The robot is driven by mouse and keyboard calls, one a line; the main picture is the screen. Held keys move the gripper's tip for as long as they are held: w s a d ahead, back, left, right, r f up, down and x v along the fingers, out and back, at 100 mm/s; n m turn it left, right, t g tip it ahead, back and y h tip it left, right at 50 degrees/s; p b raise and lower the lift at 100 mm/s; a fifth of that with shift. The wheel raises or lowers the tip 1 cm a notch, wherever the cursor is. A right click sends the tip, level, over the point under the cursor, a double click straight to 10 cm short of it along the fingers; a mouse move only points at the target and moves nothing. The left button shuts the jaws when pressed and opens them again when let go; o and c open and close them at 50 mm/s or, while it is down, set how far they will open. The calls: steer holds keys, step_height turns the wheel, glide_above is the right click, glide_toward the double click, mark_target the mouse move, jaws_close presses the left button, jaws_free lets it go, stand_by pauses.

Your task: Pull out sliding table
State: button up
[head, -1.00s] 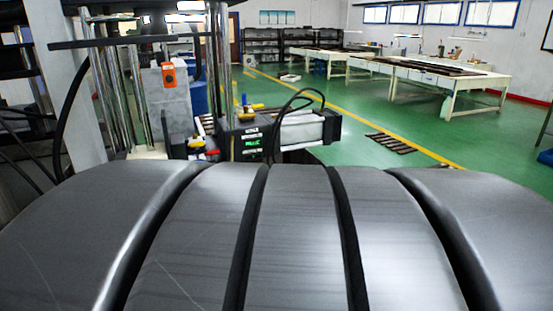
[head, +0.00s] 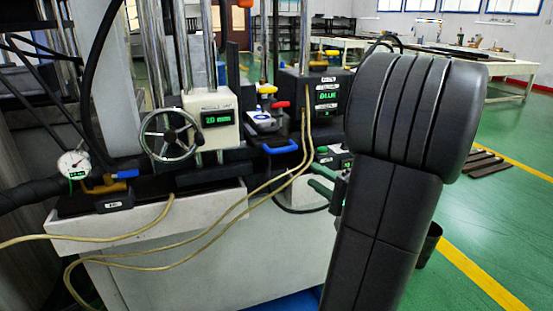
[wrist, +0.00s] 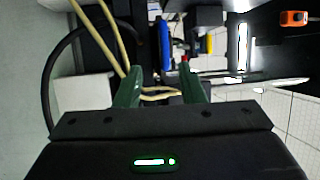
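A blue handle (head: 280,148) sits at the front of the dark machine, left of my gripper. In the wrist view a blue bar (wrist: 165,45), which looks like this handle, lies ahead of the fingertips, in line with the gap between them. The sliding table itself is hard to tell apart from the dark parts behind the handle. My gripper (head: 316,177) has green fingers pointing toward the machine. The wrist view shows its fingers (wrist: 158,80) spread apart and empty. They do not touch the handle. My arm hides the machine's right side.
Yellow hoses (head: 250,190) hang in front of the machine and pass close to the fingers. A handwheel (head: 169,135), a dial gauge (head: 74,164) and a box reading BLUE (head: 326,97) stand around it. Green floor (head: 510,210) is free at the right.

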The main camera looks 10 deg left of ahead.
mark_target(284, 151)
steer(key=x, duration=1.4)
steer(key=shift+w+d+r, duration=0.35)
jaws_close()
